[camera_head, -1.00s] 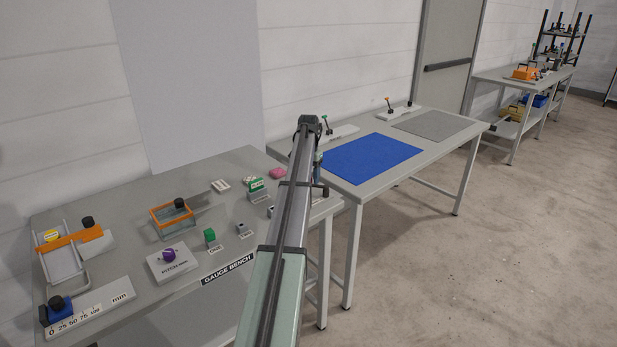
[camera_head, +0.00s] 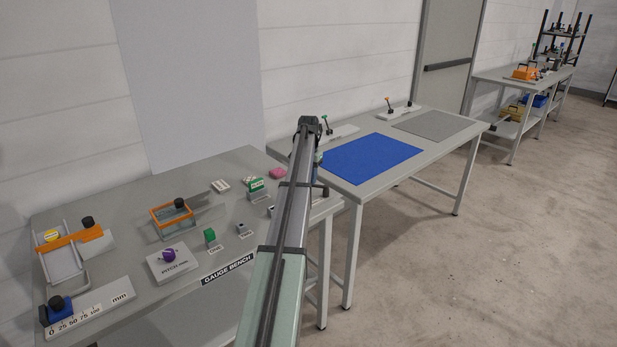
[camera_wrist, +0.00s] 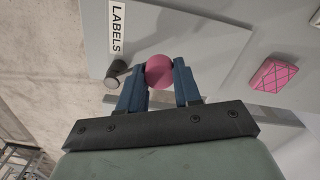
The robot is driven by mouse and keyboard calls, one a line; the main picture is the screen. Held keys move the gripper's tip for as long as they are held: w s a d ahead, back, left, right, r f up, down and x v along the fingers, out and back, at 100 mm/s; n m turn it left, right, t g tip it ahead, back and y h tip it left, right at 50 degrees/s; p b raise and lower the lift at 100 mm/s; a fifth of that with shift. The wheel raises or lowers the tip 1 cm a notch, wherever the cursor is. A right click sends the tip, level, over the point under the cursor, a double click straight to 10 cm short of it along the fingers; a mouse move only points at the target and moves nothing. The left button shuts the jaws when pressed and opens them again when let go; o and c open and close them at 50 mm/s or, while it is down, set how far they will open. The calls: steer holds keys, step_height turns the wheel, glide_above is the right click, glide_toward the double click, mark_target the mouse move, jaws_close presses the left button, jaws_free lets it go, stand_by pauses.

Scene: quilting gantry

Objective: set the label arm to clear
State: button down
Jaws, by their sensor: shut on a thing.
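In the wrist view, my gripper (camera_wrist: 158,78) has its two blue fingers closed on a round pink knob (camera_wrist: 160,69). The knob sits between the fingertips, one on each side. I take it to be the handle of the label arm; the arm itself is hidden behind the knob and fingers, so its setting cannot be read. A white plate reading LABELS (camera_wrist: 117,26) lies just beyond, to the upper left.
A short dark cylinder (camera_wrist: 115,70) stands close to the left finger. The gauge bench (camera_head: 120,190) holds several gauges. A blue mat (camera_head: 370,158) lies on the adjoining table.

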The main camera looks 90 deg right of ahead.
steer(key=shift+d, duration=0.1)
stand_by(0.3)
steer(key=shift+s+d+m, duration=0.2)
steer(key=shift+d+m, duration=0.45)
steer(key=shift+m, duration=0.45)
steer(key=m, duration=0.1)
steer(key=d+m, duration=0.1)
steer(key=shift+s+d+m, duration=0.2)
steer(key=shift+s+m, duration=0.1)
steer(key=shift+s, duration=0.1)
steer(key=m, duration=0.1)
steer(key=s+d+m, duration=0.1)
steer(key=m, duration=0.1)
steer(key=shift+s+d, duration=0.1)
steer(key=shift+s, duration=0.05)
steer(key=shift+s+d+m, duration=0.3)
steer(key=shift+s+m, duration=0.2)
steer(key=shift+m, duration=0.6)
steer(key=c, duration=0.8)
jaws_free()
